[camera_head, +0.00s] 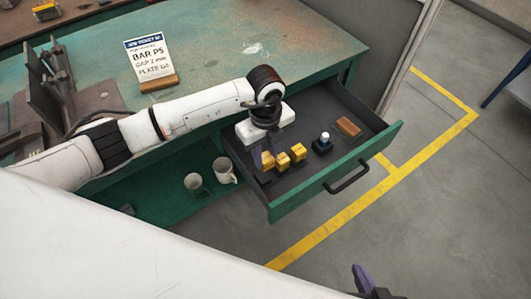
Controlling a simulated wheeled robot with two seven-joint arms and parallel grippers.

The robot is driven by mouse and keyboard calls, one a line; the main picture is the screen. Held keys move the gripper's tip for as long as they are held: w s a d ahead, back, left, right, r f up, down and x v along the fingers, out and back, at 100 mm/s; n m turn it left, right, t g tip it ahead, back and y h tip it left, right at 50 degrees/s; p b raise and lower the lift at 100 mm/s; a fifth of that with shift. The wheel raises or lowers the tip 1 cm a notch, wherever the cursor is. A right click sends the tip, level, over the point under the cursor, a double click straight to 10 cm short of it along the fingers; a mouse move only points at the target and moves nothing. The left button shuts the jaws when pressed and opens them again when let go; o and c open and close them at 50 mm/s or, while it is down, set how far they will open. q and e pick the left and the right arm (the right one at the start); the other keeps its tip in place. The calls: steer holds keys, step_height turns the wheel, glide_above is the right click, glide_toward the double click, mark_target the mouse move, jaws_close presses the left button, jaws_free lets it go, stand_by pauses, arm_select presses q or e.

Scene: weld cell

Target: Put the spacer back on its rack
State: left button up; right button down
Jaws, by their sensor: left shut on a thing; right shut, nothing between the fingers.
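Several small yellow spacers stand in a row in the open drawer, with one at the right (298,152) and one in the middle (283,160). The dark rack under them is mostly hidden. My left gripper (262,161) points down into the drawer at the left end of the row. It is shut on the leftmost yellow spacer (268,160), right beside the others. Whether this spacer touches the rack, I cannot tell. My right gripper (370,283) is shut and empty at the bottom edge, partly cut off, well away from the drawer.
The green drawer (345,171) also holds a dark block with a white knob (323,144) and a brown block (348,127). A job card (149,58) stands on the green bench (215,50). Two mugs (225,170) stand on the lower shelf. Floor right of the drawer is clear.

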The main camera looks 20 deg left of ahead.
arm_select(q)
step_height(320, 180, down, 2)
steer(key=shift+f+b, duration=0.1)
steer(key=shift+b, duration=0.7)
steer(key=shift+f+b, duration=0.45)
steer(key=shift+f, duration=0.1)
steer(key=shift+f+b, duration=0.5)
steer(key=shift+f, duration=0.45)
arm_select(e)
steer(key=shift+w+a+f, duration=0.2)
steer(key=shift+a+f, duration=0.15)
steer(key=shift+f, duration=0.2)
steer(key=shift+w+a+f, duration=0.15)
steer(key=shift+a+f, duration=0.15)
steer(key=shift+f, duration=0.25)
arm_select(q)
steer(key=shift+f+b, duration=0.3)
steer(key=shift+f, duration=0.05)
arm_select(e)
steer(key=shift+f, duration=0.15)
arm_select(q)
steer(key=o, duration=1.2)
